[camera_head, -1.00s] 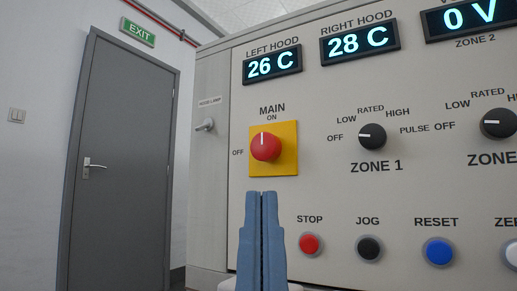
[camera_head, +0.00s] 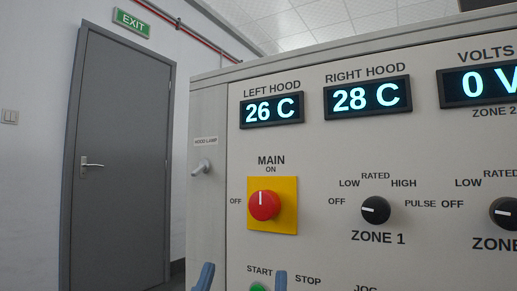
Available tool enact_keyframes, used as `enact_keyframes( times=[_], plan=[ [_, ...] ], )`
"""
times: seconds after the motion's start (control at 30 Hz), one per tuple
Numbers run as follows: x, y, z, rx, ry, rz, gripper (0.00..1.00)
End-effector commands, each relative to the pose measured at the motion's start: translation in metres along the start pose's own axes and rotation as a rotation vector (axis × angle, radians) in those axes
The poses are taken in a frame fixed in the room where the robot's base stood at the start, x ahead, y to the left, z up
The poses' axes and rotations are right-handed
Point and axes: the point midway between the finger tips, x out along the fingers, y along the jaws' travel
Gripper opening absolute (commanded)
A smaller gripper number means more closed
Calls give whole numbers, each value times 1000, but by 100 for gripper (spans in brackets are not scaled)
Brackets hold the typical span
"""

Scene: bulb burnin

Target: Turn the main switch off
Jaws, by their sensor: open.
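The main switch (camera_head: 264,205) is a round red knob on a yellow plate (camera_head: 286,222) on the grey panel. Its white mark points straight up to ON; the OFF label is to its left. My gripper (camera_head: 243,280) shows only as two blue fingertips at the bottom edge, below the switch. The fingers are spread apart with nothing between them, and they are clear of the switch. The rest of the gripper is out of view.
A green START button (camera_head: 257,288) shows partly between the fingertips. The black zone 1 knob (camera_head: 375,210) is right of the switch, its mark towards OFF. A hood lamp toggle (camera_head: 202,168) is to the left. Displays (camera_head: 367,96) are above. A grey door (camera_head: 122,160) stands behind.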

Motion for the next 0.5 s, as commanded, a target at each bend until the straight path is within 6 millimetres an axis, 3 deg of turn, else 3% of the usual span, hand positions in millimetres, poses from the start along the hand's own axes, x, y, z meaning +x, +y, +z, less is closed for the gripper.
enact_keyframes(
  times=[0.03,0.2,0.5],
  plan=[
    [14,-6,-11,1,-45,13,84],
    [31,-15,-4,-1,-172,72,84],
    [42,-30,-5,-30,-345,188,84]
  ],
)
